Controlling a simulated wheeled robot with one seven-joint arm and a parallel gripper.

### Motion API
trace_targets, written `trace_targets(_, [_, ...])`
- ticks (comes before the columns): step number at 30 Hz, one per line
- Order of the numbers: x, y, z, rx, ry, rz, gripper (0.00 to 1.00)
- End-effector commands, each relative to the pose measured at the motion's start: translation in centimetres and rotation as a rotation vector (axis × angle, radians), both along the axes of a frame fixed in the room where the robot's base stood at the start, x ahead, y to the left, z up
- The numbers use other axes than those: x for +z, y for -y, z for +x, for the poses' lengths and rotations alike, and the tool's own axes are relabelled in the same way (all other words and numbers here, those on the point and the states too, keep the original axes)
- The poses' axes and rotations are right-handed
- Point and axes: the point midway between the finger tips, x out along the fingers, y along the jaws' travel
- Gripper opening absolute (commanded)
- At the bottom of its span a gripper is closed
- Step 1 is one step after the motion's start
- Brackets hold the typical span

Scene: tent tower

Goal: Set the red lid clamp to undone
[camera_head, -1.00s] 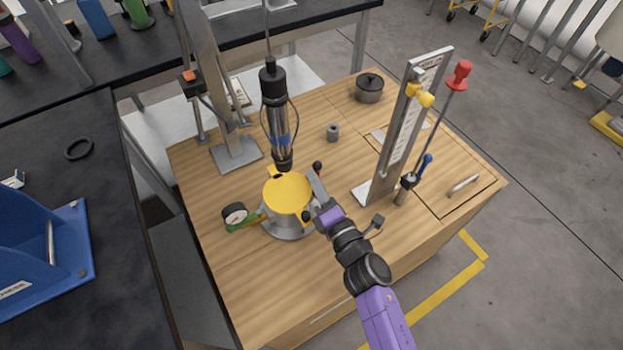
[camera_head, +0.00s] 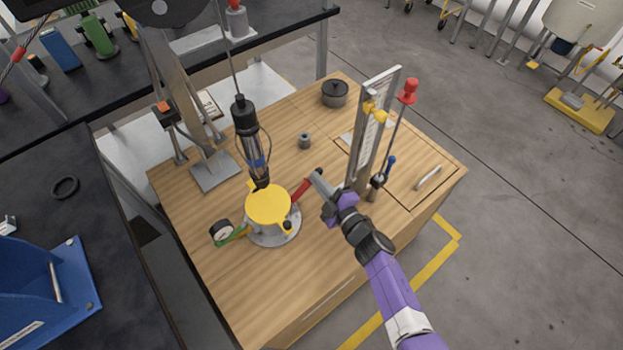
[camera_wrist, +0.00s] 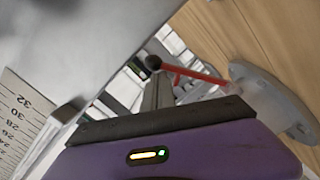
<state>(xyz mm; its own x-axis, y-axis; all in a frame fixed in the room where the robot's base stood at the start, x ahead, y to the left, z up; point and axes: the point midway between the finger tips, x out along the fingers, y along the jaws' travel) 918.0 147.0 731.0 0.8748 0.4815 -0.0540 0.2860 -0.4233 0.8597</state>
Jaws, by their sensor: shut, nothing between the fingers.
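The red lid clamp is a red lever (camera_head: 303,189) on the right side of the pot with the yellow lid (camera_head: 268,203). It slants up and outward, away from the lid. Its dark end knob lies close to my gripper (camera_head: 317,175), which is shut and empty at the lever's outer end. In the wrist view the red lever (camera_wrist: 195,74) runs from the pot's grey flange to a black knob (camera_wrist: 153,62), just beyond my shut fingers (camera_wrist: 157,92). I cannot tell whether the fingers touch it.
A hanging tool (camera_head: 250,150) points down close behind the lid. An upright scale post (camera_head: 372,130) and a red-knobbed rod (camera_head: 407,92) stand right of my gripper. The wooden table's front (camera_head: 275,285) is clear.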

Motion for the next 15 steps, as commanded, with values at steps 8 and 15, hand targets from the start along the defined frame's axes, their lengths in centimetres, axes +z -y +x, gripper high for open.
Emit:
trace_targets(8, [-1.8,1.2,0.8,-0.002,-0.109,0.160,0.00])
trace_targets(15, [-2.8,1.6,1.0,-0.001,-0.123,0.181,0.00])
